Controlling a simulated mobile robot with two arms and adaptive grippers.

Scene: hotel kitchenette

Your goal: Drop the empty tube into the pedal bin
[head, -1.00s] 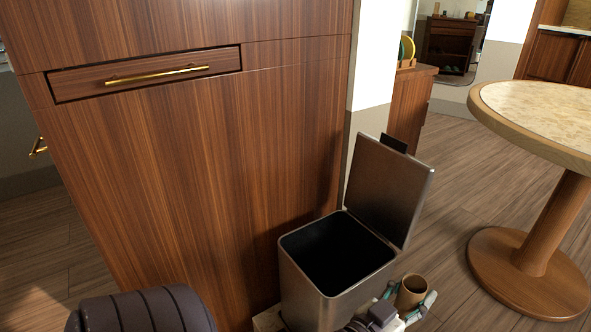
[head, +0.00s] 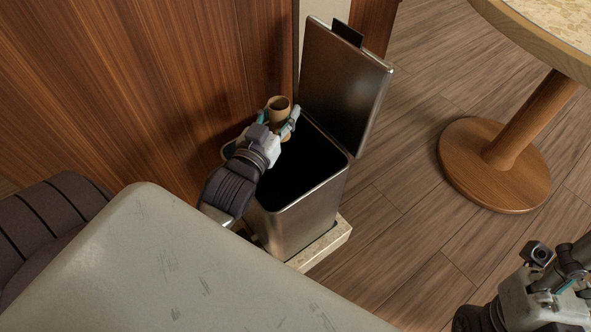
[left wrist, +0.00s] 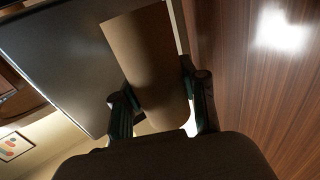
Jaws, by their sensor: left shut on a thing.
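The tube (head: 279,103) is a brown cardboard cylinder. My left gripper (head: 278,118) is shut on it and holds it over the back left part of the bin's mouth. The pedal bin (head: 305,218) is a metal box with a dark inside, and its lid (head: 345,85) stands open at the back. In the left wrist view the tube (left wrist: 150,55) sits between the two fingers (left wrist: 162,100). My right gripper (head: 562,282) is at the lower right, partly cut off by the edge, away from the bin; its jaws are unclear.
A wooden cabinet front (head: 140,90) stands close behind and left of the bin. The bin is on a pale stone-like base (head: 330,240). A round table with a wooden foot (head: 495,165) is at the right, with clear floor (head: 400,170) between.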

